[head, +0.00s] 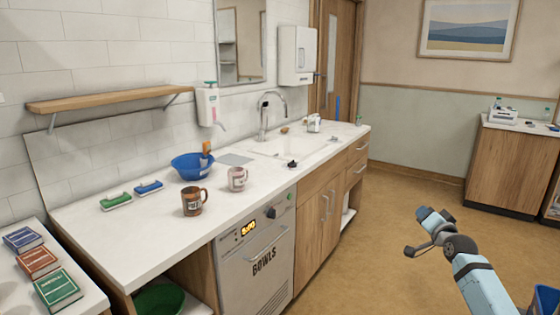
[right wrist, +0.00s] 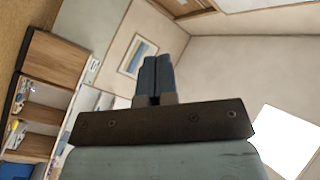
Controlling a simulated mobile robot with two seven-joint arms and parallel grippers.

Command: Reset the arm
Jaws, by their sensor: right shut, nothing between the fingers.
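My right arm comes in from the lower right of the head view, over the open floor. Its gripper (head: 425,215) is raised there, apart from the counter and from every object. In the right wrist view the two dark fingers (right wrist: 150,77) lie together, with nothing between them. My left gripper does not show in these frames.
Books (head: 57,290) lie at the lower left. A wooden cabinet (head: 510,170) stands at the right. The floor (head: 385,215) between is clear.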

